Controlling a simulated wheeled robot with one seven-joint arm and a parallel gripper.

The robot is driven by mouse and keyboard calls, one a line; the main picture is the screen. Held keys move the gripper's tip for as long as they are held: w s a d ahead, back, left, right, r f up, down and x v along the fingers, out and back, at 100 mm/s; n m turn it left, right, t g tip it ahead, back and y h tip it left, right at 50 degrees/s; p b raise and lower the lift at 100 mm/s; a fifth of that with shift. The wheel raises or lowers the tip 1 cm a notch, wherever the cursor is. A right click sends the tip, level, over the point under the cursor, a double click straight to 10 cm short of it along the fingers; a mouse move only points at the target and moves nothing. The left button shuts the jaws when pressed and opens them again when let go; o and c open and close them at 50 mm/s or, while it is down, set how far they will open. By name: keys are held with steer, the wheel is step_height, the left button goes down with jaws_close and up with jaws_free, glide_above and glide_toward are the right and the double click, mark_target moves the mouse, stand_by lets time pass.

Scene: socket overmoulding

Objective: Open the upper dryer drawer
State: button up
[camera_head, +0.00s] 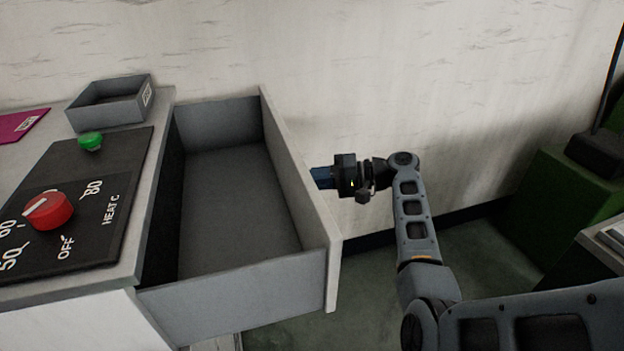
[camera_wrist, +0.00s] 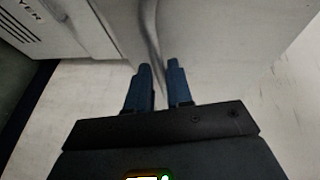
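The upper dryer drawer (camera_head: 240,286) is pulled well out of the dryer, and its empty inside shows in the head view. Its front panel (camera_head: 300,185) faces right, towards my arm. My gripper (camera_head: 318,177) is at the outer side of that panel; the panel's edge hides the fingertips there. In the wrist view, the grey curved handle (camera_wrist: 150,28) runs along the pale drawer front and down between the two blue fingers (camera_wrist: 158,68). The fingers are close together on either side of it and appear shut on it.
The dryer top carries a black panel with a red knob (camera_head: 48,210) and green button (camera_head: 90,141), a small grey tray (camera_head: 108,104) and a magenta sheet (camera_head: 18,125). A wall (camera_head: 400,80) stands behind. A green cabinet (camera_head: 560,215) stands right; floor lies between.

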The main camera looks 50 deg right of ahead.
steer(key=shift+o, duration=1.4)
steer(key=v, duration=0.8)
steer(key=shift+b, duration=0.35)
steer(key=shift+a, duration=0.1)
